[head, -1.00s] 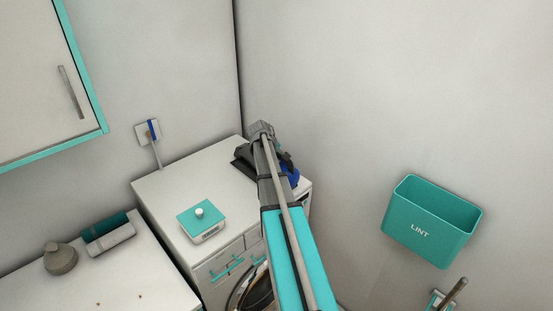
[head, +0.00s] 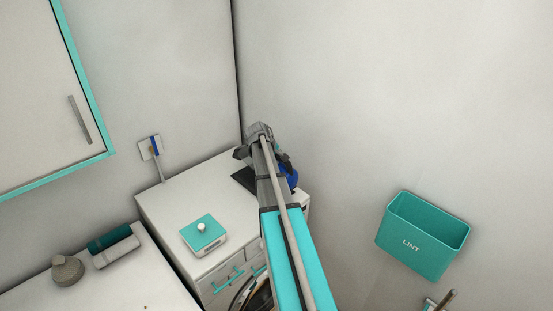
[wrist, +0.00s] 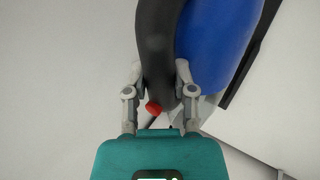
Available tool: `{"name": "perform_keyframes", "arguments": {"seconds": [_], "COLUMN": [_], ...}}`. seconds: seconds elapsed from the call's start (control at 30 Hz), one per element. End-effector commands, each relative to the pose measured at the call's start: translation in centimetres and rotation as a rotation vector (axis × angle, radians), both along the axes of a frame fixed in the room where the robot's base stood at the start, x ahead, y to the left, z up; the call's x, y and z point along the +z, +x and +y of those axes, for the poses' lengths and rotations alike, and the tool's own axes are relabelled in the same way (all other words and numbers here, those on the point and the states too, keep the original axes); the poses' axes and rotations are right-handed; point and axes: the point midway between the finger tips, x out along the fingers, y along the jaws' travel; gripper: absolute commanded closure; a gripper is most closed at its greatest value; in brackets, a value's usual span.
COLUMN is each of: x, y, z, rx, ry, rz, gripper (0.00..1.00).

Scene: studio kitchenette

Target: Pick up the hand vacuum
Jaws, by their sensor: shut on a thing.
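The hand vacuum shows its blue body (wrist: 215,40) and its dark curved handle (wrist: 158,40) in the wrist view. A red button sits at the handle's near end. My gripper (wrist: 158,82) is shut on the handle, with one finger on each side. In the head view the blue part of the vacuum (head: 289,180) shows beside my arm, above the right back of the white washing machine (head: 165,205). My arm hides much of the vacuum there. A dark flat pad (head: 243,180) lies on the machine top below it.
A teal-lidded box (head: 203,233) stands on the machine top. A teal lint bin (head: 425,240) hangs on the right wall. The machine top's left part is clear.

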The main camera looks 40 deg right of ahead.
Motion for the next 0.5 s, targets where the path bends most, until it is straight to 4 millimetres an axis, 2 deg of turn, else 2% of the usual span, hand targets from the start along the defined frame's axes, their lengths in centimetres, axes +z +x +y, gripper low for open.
{"name": "perform_keyframes", "arguments": {"seconds": [0.03,0.13,0.5], "x": [0.9,1.5,2.7], "y": [0.0,0.0,0.0], "z": [0.0,0.0,0.0], "rx": [0.000,0.000,0.000], "ry": [-0.002,-0.002,-0.002], "rz": [-0.002,-0.002,-0.002], "gripper": [1.00,1.00,1.00]}}
